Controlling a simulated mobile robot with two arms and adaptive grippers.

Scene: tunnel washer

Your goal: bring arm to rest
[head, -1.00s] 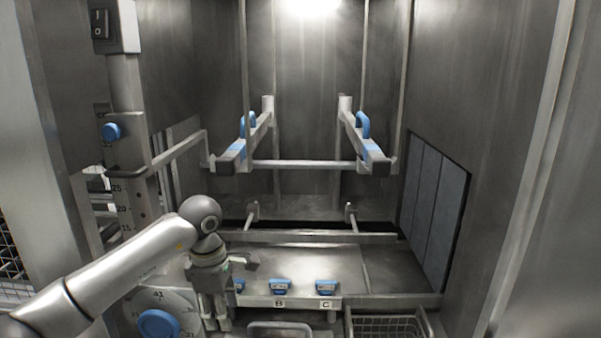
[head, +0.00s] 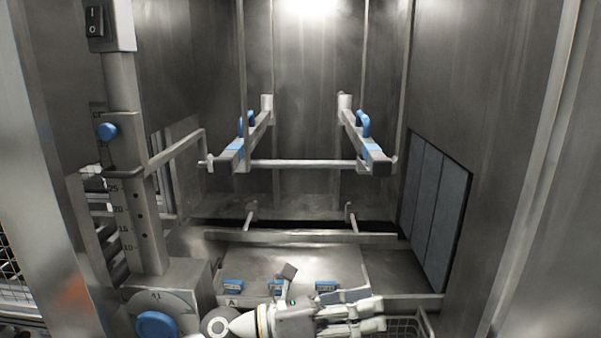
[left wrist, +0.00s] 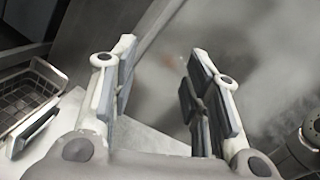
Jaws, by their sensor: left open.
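My left gripper (head: 350,312) is low in the head view, at the front edge of the washer, pointing right. It covers parts of the blue clips on the front ledge and part of the wire basket. In the left wrist view its two padded fingers (left wrist: 162,95) stand apart with nothing between them. My right gripper is in neither view.
Blue clips (head: 233,287) sit on the front ledge. A wire basket (head: 408,326) is at lower right, and also shows in the left wrist view (left wrist: 35,97). A blue dial knob (head: 157,325) and a scaled column (head: 135,220) stand left. The chamber's middle has free room below the rails (head: 238,152).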

